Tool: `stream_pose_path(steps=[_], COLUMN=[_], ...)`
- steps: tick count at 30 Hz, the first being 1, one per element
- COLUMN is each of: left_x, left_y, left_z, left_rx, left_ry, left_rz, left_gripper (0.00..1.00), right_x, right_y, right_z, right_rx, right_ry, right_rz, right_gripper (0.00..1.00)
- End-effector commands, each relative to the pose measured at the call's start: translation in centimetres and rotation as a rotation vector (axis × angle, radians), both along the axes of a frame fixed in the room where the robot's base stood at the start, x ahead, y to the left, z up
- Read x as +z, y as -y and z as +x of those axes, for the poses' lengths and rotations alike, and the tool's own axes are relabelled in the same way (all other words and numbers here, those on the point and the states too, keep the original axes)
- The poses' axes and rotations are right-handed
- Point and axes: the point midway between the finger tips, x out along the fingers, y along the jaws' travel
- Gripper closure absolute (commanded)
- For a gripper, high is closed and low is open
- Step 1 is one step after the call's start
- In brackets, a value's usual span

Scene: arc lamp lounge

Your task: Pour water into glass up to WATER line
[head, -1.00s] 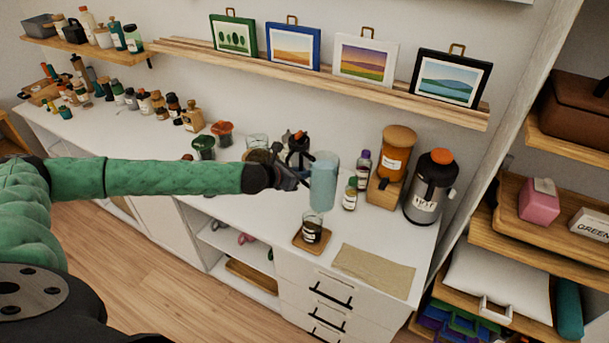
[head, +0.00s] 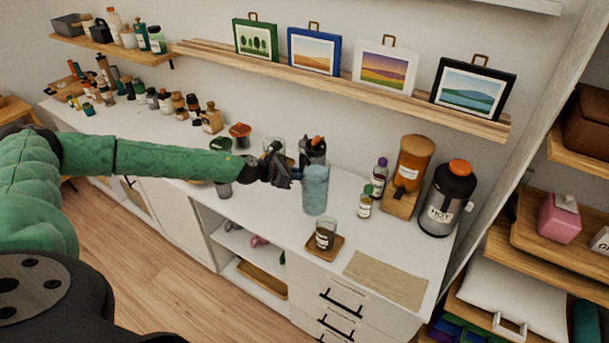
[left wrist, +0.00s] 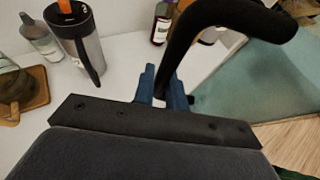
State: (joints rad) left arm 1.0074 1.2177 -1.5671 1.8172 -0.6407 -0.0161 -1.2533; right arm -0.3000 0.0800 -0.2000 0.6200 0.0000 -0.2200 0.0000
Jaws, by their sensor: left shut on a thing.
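My left gripper (head: 286,176) is shut on the black handle (left wrist: 172,55) of a clear pitcher (head: 315,190) of pale blue water. The pitcher is roughly upright, behind and slightly left of the drinking glass. Its blue-green side (left wrist: 250,85) fills the right of the left wrist view, with the blue fingers on the handle. The drinking glass (head: 326,232) stands upright on a square wooden coaster (head: 337,244) near the counter's front edge. It bears a pale label; its line and fill level are too small to read. No stream of water shows. My right gripper is out of view.
A steel flask with an orange top (head: 313,148) stands behind the pitcher. Small bottles (head: 379,176), an orange canister (head: 411,160) and a flask labelled HOT (head: 446,200) stand to the right. A beige cloth (head: 387,278) lies front right.

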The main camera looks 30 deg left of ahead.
Motion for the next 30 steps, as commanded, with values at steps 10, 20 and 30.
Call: stream_pose_path(steps=[10, 20, 30], left_x=[-0.4, -0.7, -1.0], left_y=[-1.0, -1.9, -3.0], left_z=[0.0, 0.0, -0.1], left_rx=[-0.027, -0.049, -0.074], left_ry=[-0.002, -0.003, -0.003], left_rz=[-0.003, -0.003, -0.001], left_gripper=[1.00, 1.00, 1.00], right_x=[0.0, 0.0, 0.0], right_y=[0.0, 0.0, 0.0], right_z=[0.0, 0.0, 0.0], right_rx=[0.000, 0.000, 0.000], right_ry=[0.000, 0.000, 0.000], right_rz=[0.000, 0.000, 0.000], right_gripper=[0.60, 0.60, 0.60])
